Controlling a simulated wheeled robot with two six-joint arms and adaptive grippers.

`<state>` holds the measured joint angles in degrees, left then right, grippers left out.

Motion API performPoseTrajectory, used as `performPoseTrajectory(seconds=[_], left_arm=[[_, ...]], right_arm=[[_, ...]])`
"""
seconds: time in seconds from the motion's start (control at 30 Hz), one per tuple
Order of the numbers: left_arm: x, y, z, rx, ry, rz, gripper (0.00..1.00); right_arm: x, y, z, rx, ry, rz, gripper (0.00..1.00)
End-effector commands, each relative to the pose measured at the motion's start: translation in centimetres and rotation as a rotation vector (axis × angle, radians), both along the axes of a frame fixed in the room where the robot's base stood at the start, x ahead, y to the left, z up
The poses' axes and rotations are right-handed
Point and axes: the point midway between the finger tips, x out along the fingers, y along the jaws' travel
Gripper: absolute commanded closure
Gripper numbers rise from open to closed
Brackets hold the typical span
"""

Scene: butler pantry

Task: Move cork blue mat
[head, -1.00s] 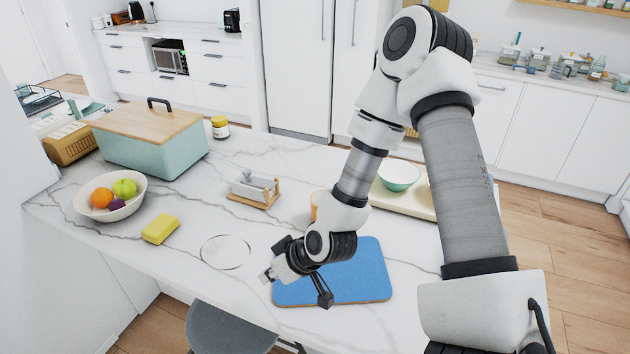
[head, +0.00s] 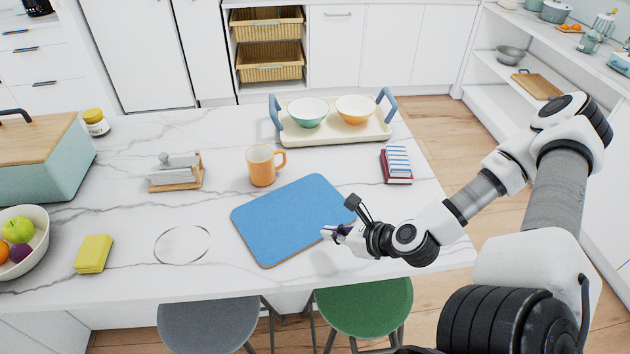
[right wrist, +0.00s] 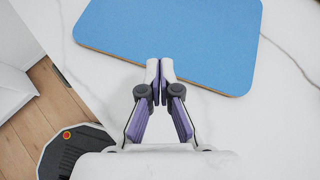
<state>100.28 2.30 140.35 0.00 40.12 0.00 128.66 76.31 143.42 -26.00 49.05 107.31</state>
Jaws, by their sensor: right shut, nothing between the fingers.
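The blue mat with a cork-brown edge (head: 292,219) lies flat on the marble counter in the head view, turned at an angle. It also fills the top of the right wrist view (right wrist: 180,40). My right gripper (head: 326,234) is at the mat's lower right edge. In the right wrist view its fingers (right wrist: 160,68) are shut together and empty, with the tips at the mat's near edge; whether they touch it I cannot tell. My left gripper is not in view.
An orange mug (head: 261,168) stands just behind the mat. A cream tray (head: 335,135) with two bowls and a stack of books (head: 396,167) lie farther back. A thin ring outline (head: 182,245) and a yellow sponge (head: 93,253) are to the left. Stools stand below the front edge.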

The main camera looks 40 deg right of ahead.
Motion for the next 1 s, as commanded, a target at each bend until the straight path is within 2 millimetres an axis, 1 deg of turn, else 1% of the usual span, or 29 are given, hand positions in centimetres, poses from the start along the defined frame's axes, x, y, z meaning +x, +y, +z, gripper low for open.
performPoseTrajectory(seconds=[0.03,0.13,0.2,0.27,0.37,0.5,0.63,0.67,0.7,0.83,1.0], left_arm=[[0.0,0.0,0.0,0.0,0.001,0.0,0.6],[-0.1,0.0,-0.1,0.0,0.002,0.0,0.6],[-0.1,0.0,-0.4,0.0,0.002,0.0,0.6],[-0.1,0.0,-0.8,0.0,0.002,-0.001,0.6],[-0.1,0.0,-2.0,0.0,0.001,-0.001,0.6],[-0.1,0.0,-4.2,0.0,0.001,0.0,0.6],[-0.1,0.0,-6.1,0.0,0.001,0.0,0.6],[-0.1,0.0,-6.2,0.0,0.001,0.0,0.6],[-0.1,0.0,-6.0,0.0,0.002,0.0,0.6],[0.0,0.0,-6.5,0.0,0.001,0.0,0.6],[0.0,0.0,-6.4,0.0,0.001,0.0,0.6]], right_arm=[[-0.5,-0.3,-0.6,0.022,0.01,-0.026,1.0],[-1.3,-0.7,-1.4,0.044,0.024,-0.057,1.0],[-1.4,-0.7,-1.8,0.05,0.03,-0.065,1.0],[-1.1,-0.6,-2.0,0.047,0.031,-0.059,1.0],[0.0,-0.4,-2.2,0.045,0.03,-0.055,1.0],[2.2,0.1,-2.4,0.04,0.028,-0.053,1.0],[4.4,0.6,-2.4,0.038,0.027,-0.053,1.0],[4.8,0.7,-2.2,0.038,0.028,-0.054,1.0],[5.4,0.7,-2.0,0.037,0.031,-0.055,1.0],[7.4,1.3,-1.9,0.037,0.03,-0.053,1.0],[10.3,1.9,-1.7,0.038,0.029,-0.054,1.0]])
